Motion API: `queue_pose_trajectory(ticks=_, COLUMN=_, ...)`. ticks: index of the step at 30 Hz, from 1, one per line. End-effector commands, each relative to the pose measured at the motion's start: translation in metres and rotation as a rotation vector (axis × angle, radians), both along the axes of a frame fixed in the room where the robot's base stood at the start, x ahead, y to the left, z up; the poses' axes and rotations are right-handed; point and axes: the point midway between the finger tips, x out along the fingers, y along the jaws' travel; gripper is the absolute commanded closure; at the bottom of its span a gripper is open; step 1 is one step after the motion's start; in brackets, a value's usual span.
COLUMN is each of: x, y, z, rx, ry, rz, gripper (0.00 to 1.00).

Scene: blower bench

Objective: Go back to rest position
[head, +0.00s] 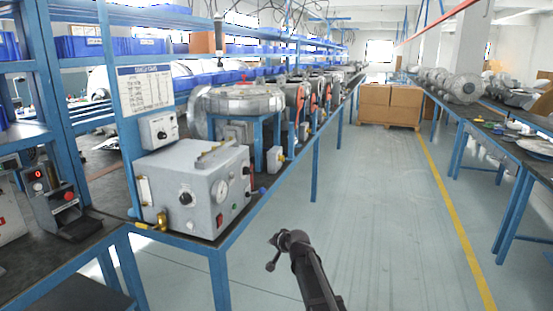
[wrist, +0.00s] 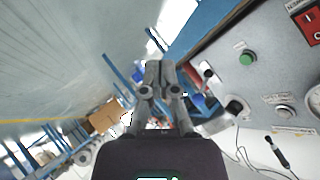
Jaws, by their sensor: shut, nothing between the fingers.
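My gripper shows in the wrist view (wrist: 158,68) with its fingers together and nothing between them. In the head view my arm reaches up from the bottom edge over the aisle floor, and my gripper (head: 274,252) is at its left end, dark and small. It is apart from the bench, to the right of the grey control box (head: 205,190). In the wrist view the panel of a grey box (wrist: 250,75) with a green button lies to the right of the fingers, and they do not appear to touch it.
The blue-framed bench (head: 220,245) runs along the left, carrying a large blower (head: 240,100) and several machines. Cardboard boxes (head: 390,103) stand at the far end of the aisle. Another bench (head: 480,125) lines the right. The grey floor (head: 375,200) between is clear.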

Motion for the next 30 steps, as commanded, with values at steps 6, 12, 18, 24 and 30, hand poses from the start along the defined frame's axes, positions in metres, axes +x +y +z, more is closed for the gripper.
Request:
queue_pose_trajectory(ticks=6, x=-0.094, y=-0.063, z=-0.040, rx=-0.227, ry=0.205, rz=0.096, gripper=1.00)
queue_pose_trajectory(ticks=12, x=-0.177, y=-0.117, z=-0.066, rx=-0.404, ry=0.413, rz=0.166, gripper=1.00)
queue_pose_trajectory(ticks=18, x=-0.235, y=-0.153, z=-0.076, rx=-0.507, ry=0.568, rz=0.202, gripper=1.00)
queue_pose_trajectory(ticks=24, x=-0.279, y=-0.178, z=-0.080, rx=-0.571, ry=0.685, rz=0.223, gripper=1.00)
queue_pose_trajectory(ticks=30, x=-0.305, y=-0.193, z=-0.072, rx=-0.608, ry=0.763, rz=0.234, gripper=1.00)
